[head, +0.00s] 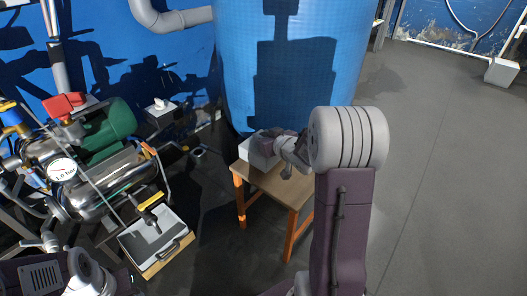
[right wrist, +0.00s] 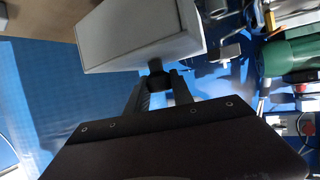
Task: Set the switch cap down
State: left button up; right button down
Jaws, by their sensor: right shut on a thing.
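The switch cap (head: 262,150) looks like a white box-shaped cover with a dark knob. In the head view it is at the top of a small wooden table (head: 268,185), near its back left edge. I cannot tell whether it touches the tabletop. My right gripper (head: 275,137) is beside it, partly hidden behind my own forearm. In the right wrist view, my right gripper (right wrist: 162,84) is shut on the cap's dark knob, and the white cap (right wrist: 140,35) lies just beyond the fingertips. My left gripper is not in view; only part of my left arm shows at the lower left.
A big blue tank (head: 290,60) stands right behind the table. To the left are pipework with a green motor (head: 110,128), a pressure gauge (head: 61,169), a grey case (head: 157,240) and a small white box (head: 160,107) near the wall.

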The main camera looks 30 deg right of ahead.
jog(key=shift+w, duration=0.1)
notch_tip(320, 180, down, 4)
jog(key=b, duration=0.4)
jog(key=shift+f, duration=0.25)
jog(key=shift+r, duration=0.3)
jog(key=shift+f, duration=0.25)
jog(key=c, duration=1.1)
grip_release()
jog(key=shift+r, duration=0.2)
